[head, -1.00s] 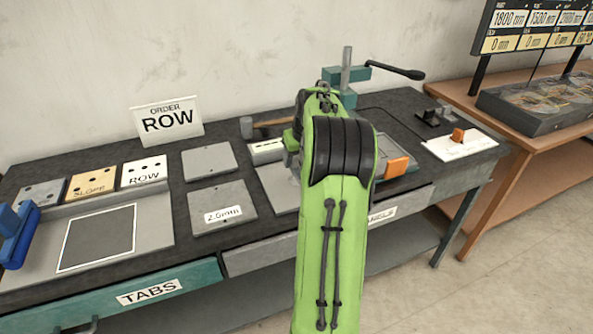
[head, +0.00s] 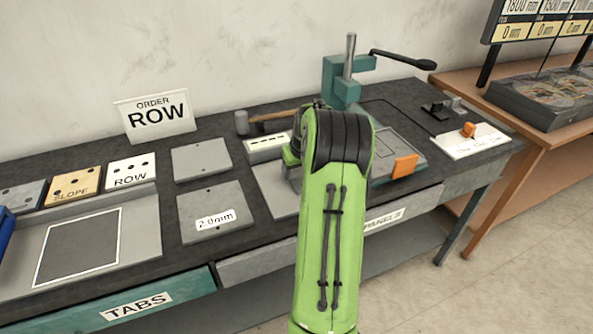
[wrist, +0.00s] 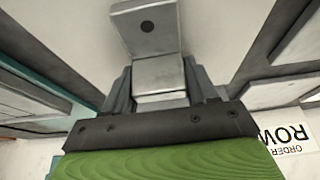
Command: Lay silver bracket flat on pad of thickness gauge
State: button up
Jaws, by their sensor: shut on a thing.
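In the wrist view a silver bracket (wrist: 146,27) is held between the two fingers of my gripper (wrist: 163,88), which is shut on it. The bracket has a bent shape, and its outer flat part has one dark round hole. A white plate with an orange block (head: 468,130) lies at the right end of the bench. A teal press (head: 342,85) with a metal post and black lever stands at the back. I cannot tell for certain which is the thickness gauge; its pad is not clearly identifiable.
The dark bench holds grey plates (head: 201,161), a 2.0mm plate (head: 205,228), a hammer (head: 268,117), a slotted block (head: 266,147) and an orange-ended fixture (head: 404,167). An ORDER ROW sign (head: 157,112) stands at the back. A brown table (head: 535,150) adjoins on the right.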

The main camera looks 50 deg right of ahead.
jog(key=o, duration=1.2)
